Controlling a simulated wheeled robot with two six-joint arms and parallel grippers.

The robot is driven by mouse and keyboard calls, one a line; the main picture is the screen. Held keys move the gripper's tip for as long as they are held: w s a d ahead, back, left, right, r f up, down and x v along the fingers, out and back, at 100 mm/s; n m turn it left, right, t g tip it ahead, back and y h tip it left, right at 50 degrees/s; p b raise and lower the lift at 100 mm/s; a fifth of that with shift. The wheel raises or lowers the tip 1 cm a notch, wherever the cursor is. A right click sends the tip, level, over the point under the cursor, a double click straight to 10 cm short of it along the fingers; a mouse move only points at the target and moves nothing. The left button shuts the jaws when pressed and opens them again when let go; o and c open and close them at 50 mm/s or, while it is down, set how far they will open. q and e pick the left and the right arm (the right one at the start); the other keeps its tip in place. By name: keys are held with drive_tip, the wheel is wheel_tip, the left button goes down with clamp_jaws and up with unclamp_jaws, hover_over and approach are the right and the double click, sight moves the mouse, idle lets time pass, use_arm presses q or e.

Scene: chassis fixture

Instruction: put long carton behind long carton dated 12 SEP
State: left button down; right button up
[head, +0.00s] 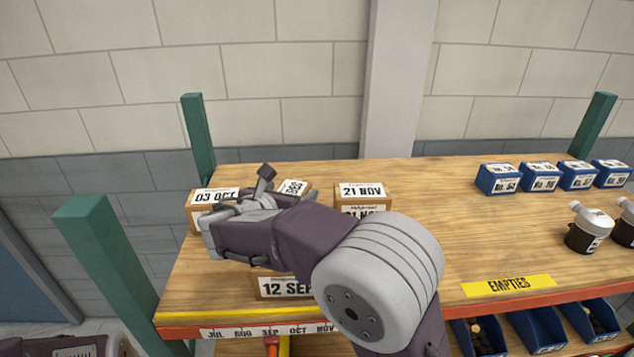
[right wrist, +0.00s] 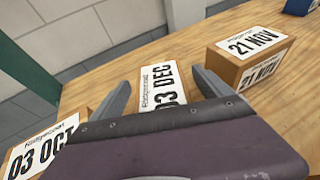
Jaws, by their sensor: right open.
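The carton dated 12 SEP (head: 285,288) stands near the shelf's front edge, partly hidden by my right arm. Behind it, a carton labelled 03 DEC (head: 293,187) shows only in part in the head view. In the right wrist view the 03 DEC carton (right wrist: 163,87) lies between the two spread fingers, its label facing up. My right gripper (head: 238,195) is open above the shelf; it also shows in the right wrist view (right wrist: 160,92). I cannot tell whether its fingers touch the carton. My left gripper is out of view.
A carton labelled 03 OCT (head: 214,197) stands at the left, a carton labelled 21 NOV (head: 361,192) at the right. Green posts (head: 105,262) edge the shelf. Blue bins (head: 497,180) and bottles (head: 588,232) stand further right. The wooden top (head: 440,205) between is clear.

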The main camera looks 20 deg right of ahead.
wheel_tip(320, 180, up, 2)
drive_tip(key=shift+r, duration=0.15)
drive_tip(key=s+d+r+b, duration=0.2)
drive_tip(key=s+d+r, duration=0.4)
drive_tip(key=s+d, duration=0.2)
drive_tip(key=shift+s+r, duration=0.3)
